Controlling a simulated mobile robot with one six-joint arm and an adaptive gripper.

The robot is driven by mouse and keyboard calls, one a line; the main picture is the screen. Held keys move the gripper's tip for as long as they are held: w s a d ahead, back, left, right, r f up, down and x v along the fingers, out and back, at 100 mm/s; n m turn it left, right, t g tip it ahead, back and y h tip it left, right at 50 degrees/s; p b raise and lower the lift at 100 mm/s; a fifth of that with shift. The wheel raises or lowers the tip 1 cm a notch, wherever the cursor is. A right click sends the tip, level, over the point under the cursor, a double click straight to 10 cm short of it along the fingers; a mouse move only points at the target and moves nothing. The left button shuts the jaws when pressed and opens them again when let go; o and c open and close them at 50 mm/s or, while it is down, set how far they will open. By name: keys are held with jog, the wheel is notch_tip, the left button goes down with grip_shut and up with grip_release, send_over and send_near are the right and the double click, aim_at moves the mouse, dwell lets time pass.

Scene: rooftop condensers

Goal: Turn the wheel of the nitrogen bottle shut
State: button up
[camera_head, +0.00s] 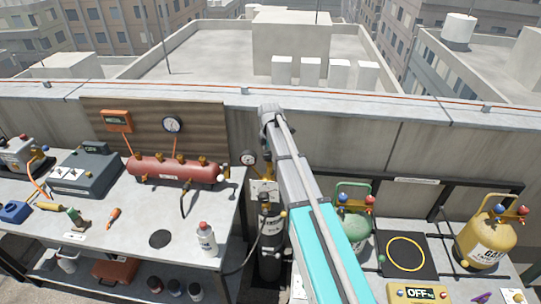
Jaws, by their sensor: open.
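The nitrogen bottle is most likely the black cylinder (269,262) standing upright in the gap right of the workbench, in the head view. A round gauge (249,158) sits above it, and a pale plate (262,188) shows near its top. I cannot make out its wheel; the top is small and partly covered by my arm. My arm crosses the middle of the view, in front of the bottle's right side. My gripper is not visible.
The workbench (130,228) on the left carries a red manifold (175,168), a grey case (82,170) and a white bottle (207,238). On the right stand a green cylinder (352,222), a black scale (407,256) and a yellow cylinder (485,240). A parapet (420,150) runs behind.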

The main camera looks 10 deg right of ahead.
jog(key=c, duration=1)
jog(key=shift+d, duration=0.2)
jog(key=shift+c, duration=0.3)
jog(key=shift+a, duration=0.15)
jog(key=m, duration=0.7)
jog(key=shift+s+a, duration=0.15)
jog(key=m, duration=0.6)
jog(key=shift+m, duration=0.3)
